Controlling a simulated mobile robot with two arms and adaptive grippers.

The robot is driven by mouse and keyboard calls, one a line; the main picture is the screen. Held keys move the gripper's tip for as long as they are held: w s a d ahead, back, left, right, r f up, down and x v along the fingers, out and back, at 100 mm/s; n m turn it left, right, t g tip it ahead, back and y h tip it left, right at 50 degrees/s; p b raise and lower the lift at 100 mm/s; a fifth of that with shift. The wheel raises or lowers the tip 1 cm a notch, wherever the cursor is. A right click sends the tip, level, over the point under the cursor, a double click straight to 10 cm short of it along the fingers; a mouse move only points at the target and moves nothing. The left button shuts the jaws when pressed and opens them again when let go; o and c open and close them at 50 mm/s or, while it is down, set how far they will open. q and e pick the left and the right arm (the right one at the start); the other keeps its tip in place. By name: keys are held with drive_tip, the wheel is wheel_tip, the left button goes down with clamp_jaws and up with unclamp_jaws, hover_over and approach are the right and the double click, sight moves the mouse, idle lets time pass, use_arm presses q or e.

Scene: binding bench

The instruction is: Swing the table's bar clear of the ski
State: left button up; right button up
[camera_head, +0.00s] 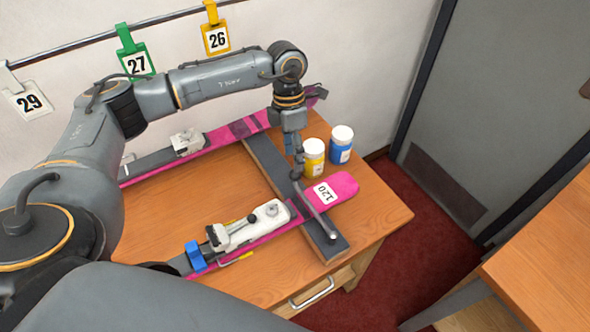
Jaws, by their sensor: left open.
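My left gripper (297,170) points down from above at the bar's far end, beside the near ski. It is open; its fingers are small and dark here, and I cannot tell whether they touch the bar. My right gripper is not in view.
A dark padded rest (265,160) runs under both skis on the wooden table (375,215). A second pink ski (222,134) lies behind. A yellow jar (313,160) and a blue jar (341,146) stand close right of my gripper. Numbered tags hang on the wall rail.

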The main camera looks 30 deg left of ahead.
sight(295, 175)
use_arm(q)
drive_tip(key=f, duration=0.2)
drive_tip(key=f+p, duration=0.1)
drive_tip(key=f, duration=0.3)
drive_tip(key=shift+s+d, duration=0.25)
drive_tip(key=shift+s, duration=0.05)
drive_tip(key=shift+s+d+f, duration=0.1)
drive_tip(key=shift+d+f, duration=0.05)
drive_tip(key=shift+f, duration=0.45)
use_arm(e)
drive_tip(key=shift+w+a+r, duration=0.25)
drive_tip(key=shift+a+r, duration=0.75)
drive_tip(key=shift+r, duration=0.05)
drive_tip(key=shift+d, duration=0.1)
use_arm(q)
clamp_jaws()
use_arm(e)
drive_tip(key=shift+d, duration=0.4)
